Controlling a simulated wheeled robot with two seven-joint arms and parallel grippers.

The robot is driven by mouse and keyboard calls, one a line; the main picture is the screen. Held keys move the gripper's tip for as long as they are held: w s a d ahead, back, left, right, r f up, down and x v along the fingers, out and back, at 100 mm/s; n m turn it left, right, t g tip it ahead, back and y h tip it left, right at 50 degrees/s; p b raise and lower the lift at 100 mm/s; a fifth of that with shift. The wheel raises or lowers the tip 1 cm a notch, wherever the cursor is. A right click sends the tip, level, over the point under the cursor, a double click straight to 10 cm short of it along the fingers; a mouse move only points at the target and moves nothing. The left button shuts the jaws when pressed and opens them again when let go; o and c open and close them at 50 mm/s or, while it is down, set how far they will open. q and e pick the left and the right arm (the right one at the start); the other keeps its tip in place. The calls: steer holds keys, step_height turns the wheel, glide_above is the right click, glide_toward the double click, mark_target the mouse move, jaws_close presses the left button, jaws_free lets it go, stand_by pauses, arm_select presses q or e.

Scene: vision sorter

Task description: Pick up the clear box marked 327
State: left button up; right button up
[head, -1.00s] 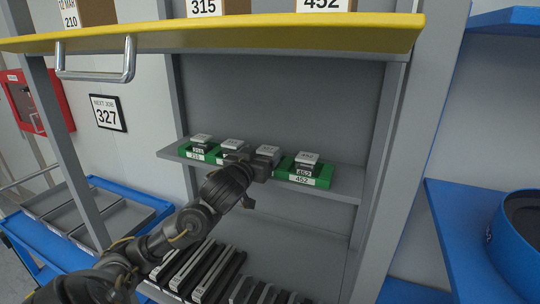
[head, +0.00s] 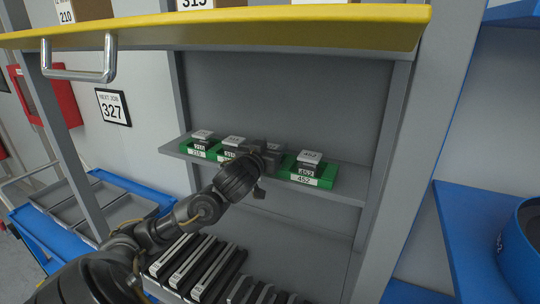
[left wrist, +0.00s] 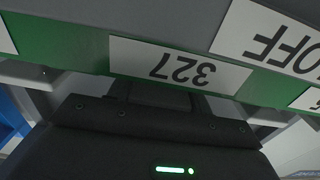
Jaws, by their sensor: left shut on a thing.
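Clear boxes with pale lids sit in a row of green holders on the grey shelf (head: 345,184). My left gripper (head: 270,154) is at the third box from the left, shut on it. This clear box (head: 274,143) is mostly hidden behind the gripper, and its own marking cannot be read. In the left wrist view, a white 327 label (left wrist: 180,65) shows upside down on the green holder (left wrist: 75,45) right in front of the gripper (left wrist: 155,95). Whether the box is lifted off its holder cannot be told. My right gripper is not in view.
Neighbouring boxes stand close on both sides: one marked 452 (head: 309,162) at right, others (head: 233,145) (head: 202,138) at left. A yellow-edged shelf (head: 250,28) overhangs above. Several dark upright items (head: 195,268) stand below.

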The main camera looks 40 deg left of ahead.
mark_target(271, 145)
arm_select(q)
steer(key=shift+s, duration=0.1)
steer(key=shift+r, duration=0.5)
step_height(271, 145, up, 3)
steer(key=shift+a+f+p, duration=0.1)
steer(key=shift+f+p, duration=0.1)
steer(key=shift+p, duration=0.9)
steer(key=s+d+r+b, duration=0.2)
steer(key=d+r, duration=0.7)
steer(key=d, duration=0.5)
steer(key=shift+r+b, duration=0.2)
steer(key=shift+b, duration=0.5)
steer(key=shift+s, duration=0.1)
